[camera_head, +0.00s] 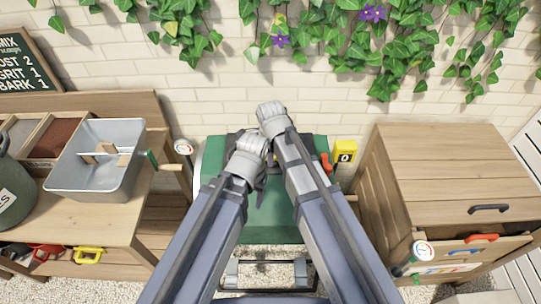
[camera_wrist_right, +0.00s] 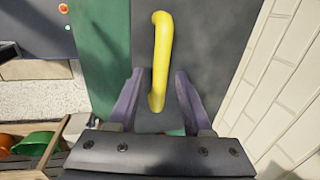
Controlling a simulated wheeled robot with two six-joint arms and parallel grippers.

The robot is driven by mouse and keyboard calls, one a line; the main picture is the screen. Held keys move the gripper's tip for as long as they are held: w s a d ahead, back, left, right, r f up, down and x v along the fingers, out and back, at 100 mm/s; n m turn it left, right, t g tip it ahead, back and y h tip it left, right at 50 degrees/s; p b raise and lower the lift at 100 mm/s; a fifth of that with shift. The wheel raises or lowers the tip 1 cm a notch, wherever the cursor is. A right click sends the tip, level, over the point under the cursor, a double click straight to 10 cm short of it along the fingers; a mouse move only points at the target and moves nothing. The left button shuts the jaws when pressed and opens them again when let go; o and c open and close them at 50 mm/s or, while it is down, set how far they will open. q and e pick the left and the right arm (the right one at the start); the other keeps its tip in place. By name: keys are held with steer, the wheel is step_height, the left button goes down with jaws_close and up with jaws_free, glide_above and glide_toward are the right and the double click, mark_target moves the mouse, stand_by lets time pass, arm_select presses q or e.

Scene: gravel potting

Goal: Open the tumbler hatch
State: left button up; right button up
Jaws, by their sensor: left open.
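The green tumbler (camera_head: 215,165) stands at the middle against the brick wall, largely covered by my two arms. In the right wrist view, a yellow bar handle (camera_wrist_right: 161,50) runs lengthwise on a dark grey hatch panel (camera_wrist_right: 208,40) beside a green strip. My right gripper (camera_wrist_right: 158,76) is open, one finger on each side of the handle's near part, with visible gaps. In the head view its fingers are hidden behind my arms. My left gripper (camera_head: 262,188) is open in front of the tumbler, with its dark fingers partly hidden by its wrist.
A wooden bench (camera_head: 95,222) with a metal tub (camera_head: 90,185) stands at the left. A wooden cabinet (camera_head: 450,165) with a partly open drawer stands at the right. A yellow marker (camera_head: 344,151) reading 0 is beside the tumbler. A metal frame (camera_head: 235,282) sits low in front on gravel.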

jaws_close()
stand_by(1.2)
